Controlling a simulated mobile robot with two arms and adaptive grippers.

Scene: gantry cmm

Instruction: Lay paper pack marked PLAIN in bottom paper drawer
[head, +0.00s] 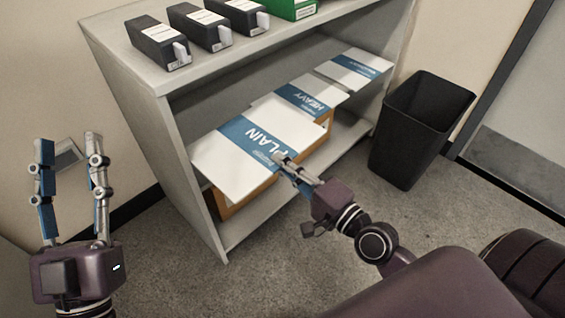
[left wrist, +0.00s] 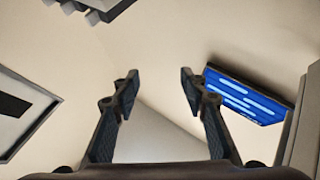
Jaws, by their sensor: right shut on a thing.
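The paper pack marked PLAIN (head: 225,158) is white with a blue band. In the head view it lies at the shelf unit's front, over the middle shelf's edge. My right gripper (head: 284,165) is shut on the near right edge of this pack, at the end of the blue band. My left gripper (head: 68,150) is raised at the left, open and empty. It also shows open in the left wrist view (left wrist: 157,85), with nothing between its fingers. The bottom paper drawer is not in view.
A pack marked HEAVY (head: 311,98) and another pack (head: 352,70) lie further along the shelf unit (head: 160,140). Dark cartridge boxes (head: 158,45) and a green box (head: 292,8) stand on top. A black bin (head: 415,125) stands to the right. Carpet in front is clear.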

